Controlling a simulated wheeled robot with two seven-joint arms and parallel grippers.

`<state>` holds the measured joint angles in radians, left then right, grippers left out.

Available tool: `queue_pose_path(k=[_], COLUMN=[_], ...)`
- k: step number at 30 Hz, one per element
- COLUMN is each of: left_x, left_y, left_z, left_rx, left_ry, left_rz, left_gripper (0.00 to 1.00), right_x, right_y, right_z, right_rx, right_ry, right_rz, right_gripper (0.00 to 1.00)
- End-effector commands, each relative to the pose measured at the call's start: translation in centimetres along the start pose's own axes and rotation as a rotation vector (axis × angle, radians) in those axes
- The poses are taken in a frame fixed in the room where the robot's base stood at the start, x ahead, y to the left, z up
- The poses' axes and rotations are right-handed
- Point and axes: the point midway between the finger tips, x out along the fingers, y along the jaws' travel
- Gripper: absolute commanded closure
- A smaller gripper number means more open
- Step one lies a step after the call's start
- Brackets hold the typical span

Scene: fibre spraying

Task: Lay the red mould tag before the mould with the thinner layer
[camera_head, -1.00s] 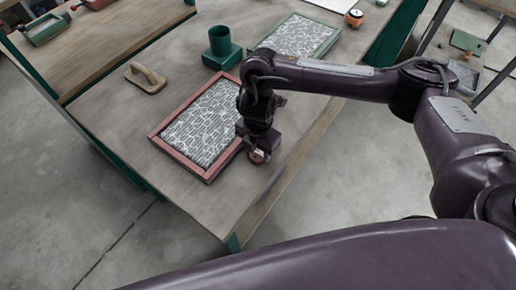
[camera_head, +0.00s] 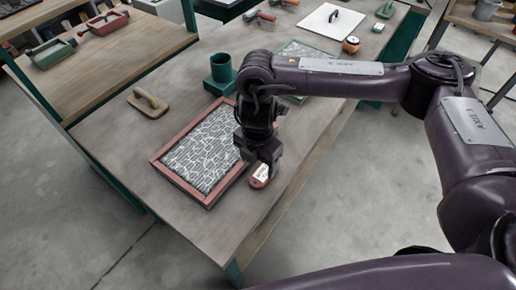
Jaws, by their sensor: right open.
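The red mould tag (camera_head: 259,181), with a white face, lies on the bench just right of the red-framed mould, near the bench's front edge. The red-framed mould (camera_head: 178,179) holds a dark bed with pale fibres. A green-framed mould (camera_head: 291,47) lies farther back, mostly hidden behind my right arm. I cannot judge its layer from what shows. My right gripper (camera_head: 263,170) is open, pointing down right at the tag; whether its fingers touch the tag is unclear. My left gripper is not in view.
A green cup (camera_head: 221,70) and a tan-handled float (camera_head: 148,102) stand behind the red-framed mould. An orange-brown round object (camera_head: 351,45) and a white board (camera_head: 331,20) lie farther back. The bench's left front is clear.

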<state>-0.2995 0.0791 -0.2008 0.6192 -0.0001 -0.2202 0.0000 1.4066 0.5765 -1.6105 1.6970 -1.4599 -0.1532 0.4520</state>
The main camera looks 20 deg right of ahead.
Motion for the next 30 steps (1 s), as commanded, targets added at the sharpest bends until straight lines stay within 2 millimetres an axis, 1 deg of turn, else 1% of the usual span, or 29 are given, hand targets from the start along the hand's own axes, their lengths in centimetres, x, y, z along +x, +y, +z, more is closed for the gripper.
queue_pose_path(k=[1,6,12,30], left_x=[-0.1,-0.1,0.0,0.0], left_y=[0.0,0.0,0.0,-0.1], left_z=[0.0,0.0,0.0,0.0], left_rx=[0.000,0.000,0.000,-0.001], left_ry=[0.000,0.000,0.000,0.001], left_rz=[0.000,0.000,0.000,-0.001], left_gripper=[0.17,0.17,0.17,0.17], right_x=[-1.2,-3.8,-5.3,-5.5], right_y=[0.1,0.0,0.0,0.0], right_z=[0.1,0.1,0.0,-0.1], right_rx=[-0.002,-0.001,0.000,-0.002], right_ry=[-0.005,-0.003,-0.001,0.002], right_rz=[0.003,0.002,0.000,0.000], right_gripper=[0.34,0.34,0.34,0.34])
